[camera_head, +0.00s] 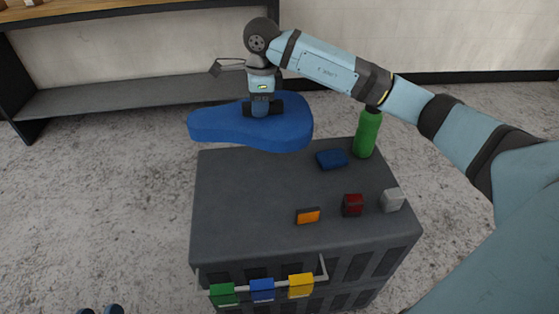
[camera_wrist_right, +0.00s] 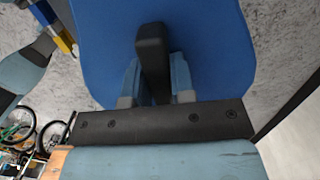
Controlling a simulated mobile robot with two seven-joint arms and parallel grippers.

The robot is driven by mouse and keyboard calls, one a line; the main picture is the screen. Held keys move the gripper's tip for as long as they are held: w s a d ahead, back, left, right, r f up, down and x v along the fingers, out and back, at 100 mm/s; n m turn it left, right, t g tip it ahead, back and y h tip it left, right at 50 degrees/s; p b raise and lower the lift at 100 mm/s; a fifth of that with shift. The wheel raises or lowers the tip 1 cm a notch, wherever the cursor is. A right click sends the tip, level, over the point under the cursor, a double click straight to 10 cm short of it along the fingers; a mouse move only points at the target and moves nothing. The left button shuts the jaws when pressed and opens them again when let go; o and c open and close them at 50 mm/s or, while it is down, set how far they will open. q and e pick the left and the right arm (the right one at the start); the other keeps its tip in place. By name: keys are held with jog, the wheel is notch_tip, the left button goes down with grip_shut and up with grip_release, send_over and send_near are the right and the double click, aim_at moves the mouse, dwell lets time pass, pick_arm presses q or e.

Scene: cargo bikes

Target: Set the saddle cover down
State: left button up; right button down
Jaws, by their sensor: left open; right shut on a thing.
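The saddle cover (camera_head: 222,124) is blue and saddle-shaped, with its narrow end to the left. My right gripper (camera_head: 262,107) is shut on a black grip on its top. The cover appears held over the back left edge of the dark grey box (camera_head: 240,205); whether it touches the box is hard to tell. In the right wrist view the cover (camera_wrist_right: 215,50) fills the upper middle, with the black grip between the fingers (camera_wrist_right: 155,80). Two dark blue tips at the bottom left of the head view are my left gripper (camera_head: 100,311), open and empty.
Coloured clips (camera_head: 262,290) hang on the front handle. The box's left top is clear. A shelf (camera_head: 130,97) stands behind.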

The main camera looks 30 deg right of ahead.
pick_arm(q)
jog(key=shift+d+r+t+h+b, duration=0.4)
jog(key=shift+d+h+b, duration=0.5)
jog(key=shift+b, duration=1.2)
pick_arm(e)
jog(key=shift+f, duration=8.75)
pick_arm(q)
jog(key=shift+a+r, duration=0.1)
jog(key=shift+r, duration=0.05)
pick_arm(e)
jog(key=shift+f, duration=0.2)
jog(key=c, duration=1)
grip_release()
jog(key=shift+o, duration=0.2)
jog(key=shift+r, duration=0.15)
